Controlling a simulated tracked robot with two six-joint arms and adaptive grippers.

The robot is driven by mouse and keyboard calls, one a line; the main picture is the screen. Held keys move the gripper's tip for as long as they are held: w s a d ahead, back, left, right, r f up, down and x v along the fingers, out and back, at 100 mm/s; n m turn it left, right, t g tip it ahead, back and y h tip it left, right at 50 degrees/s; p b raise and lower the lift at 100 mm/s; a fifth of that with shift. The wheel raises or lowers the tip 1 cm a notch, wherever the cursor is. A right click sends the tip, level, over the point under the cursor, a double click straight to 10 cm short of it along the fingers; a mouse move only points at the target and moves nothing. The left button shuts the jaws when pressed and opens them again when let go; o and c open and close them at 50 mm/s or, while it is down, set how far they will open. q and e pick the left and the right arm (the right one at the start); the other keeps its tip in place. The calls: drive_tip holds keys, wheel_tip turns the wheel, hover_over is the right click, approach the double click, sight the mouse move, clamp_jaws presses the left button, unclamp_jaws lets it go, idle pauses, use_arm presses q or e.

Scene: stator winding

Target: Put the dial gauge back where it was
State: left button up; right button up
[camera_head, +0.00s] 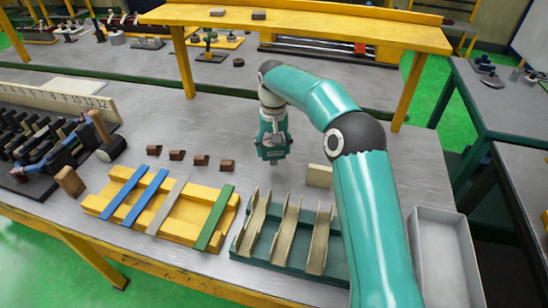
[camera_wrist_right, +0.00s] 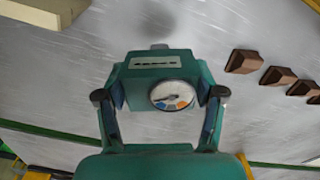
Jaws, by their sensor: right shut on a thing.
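The dial gauge (camera_wrist_right: 160,82) is a teal box with a pale label strip on top and a round white dial with blue and orange marks. My right gripper (camera_wrist_right: 160,108) is shut on it, with one dark-padded finger on each side. In the head view my right gripper (camera_head: 273,137) points down over the middle of the table, with the teal gauge (camera_head: 273,153) under it. The gauge seems to hang above the grey top, with a soft shadow in the wrist view; its exact height is unclear. My left gripper is not in view.
A yellow frame (camera_head: 150,228) with coloured strips and a teal rack (camera_head: 240,254) with wooden channels lie in front. Brown blocks (camera_head: 177,155) lie left of the gripper; a pale block (camera_head: 319,176) lies right. A grey tray (camera_head: 441,215) stands at right. A yellow shelf (camera_head: 330,28) spans the back.

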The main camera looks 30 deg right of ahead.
sight(274, 164)
drive_tip(key=f, duration=0.3)
drive_tip(key=shift+s+f, duration=0.2)
drive_tip(key=shift+w+f, duration=0.15)
drive_tip(key=shift+f, duration=0.6)
drive_tip(key=o, duration=1.1)
drive_tip(key=shift+o, duration=0.2)
